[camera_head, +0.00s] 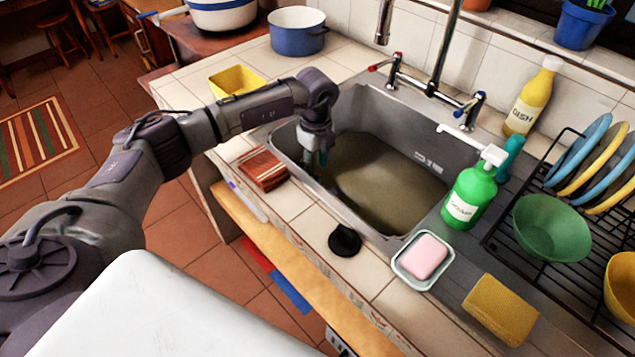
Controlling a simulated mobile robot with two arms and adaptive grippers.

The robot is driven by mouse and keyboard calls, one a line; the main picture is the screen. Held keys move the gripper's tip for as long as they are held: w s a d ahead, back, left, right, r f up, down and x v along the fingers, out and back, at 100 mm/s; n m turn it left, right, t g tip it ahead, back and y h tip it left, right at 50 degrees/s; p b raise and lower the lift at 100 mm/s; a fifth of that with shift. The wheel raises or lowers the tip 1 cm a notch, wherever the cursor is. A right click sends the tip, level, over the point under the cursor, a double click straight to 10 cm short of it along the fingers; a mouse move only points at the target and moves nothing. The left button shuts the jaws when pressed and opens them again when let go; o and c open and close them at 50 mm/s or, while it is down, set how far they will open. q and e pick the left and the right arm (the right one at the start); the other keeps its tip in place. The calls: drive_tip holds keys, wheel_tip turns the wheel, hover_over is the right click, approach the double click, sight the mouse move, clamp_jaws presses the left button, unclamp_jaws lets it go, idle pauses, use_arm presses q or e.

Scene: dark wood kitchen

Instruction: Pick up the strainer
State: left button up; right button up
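A small black round piece with a raised top (345,241), which looks like the sink strainer, lies on the white tiles in front of the sink. My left gripper (316,158) points down over the left end of the sink basin (434,160). It is apart from the black piece, farther back and a little to the left. Its fingers are small and dark here, so I cannot tell whether they are open or shut. I see nothing clearly held in it. My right gripper is not in view.
Murky water (385,180) stands in the sink. A pink soap (424,255) in a dish, a green soap bottle (470,195) and a yellow sponge (500,309) stand to the right. The faucet (445,50) rises behind.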

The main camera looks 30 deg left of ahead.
sight(317, 173)
use_arm(q)
drive_tip(key=shift+w+f+p, duration=0.15)
drive_tip(key=shift+w+f, duration=0.05)
drive_tip(key=shift+f, duration=1.2)
drive_tip(key=shift+w+f+p, duration=0.15)
drive_tip(key=shift+w+f, duration=0.05)
drive_tip(key=shift+f, duration=1.15)
drive_tip(key=shift+c, duration=0.3)
clamp_jaws()
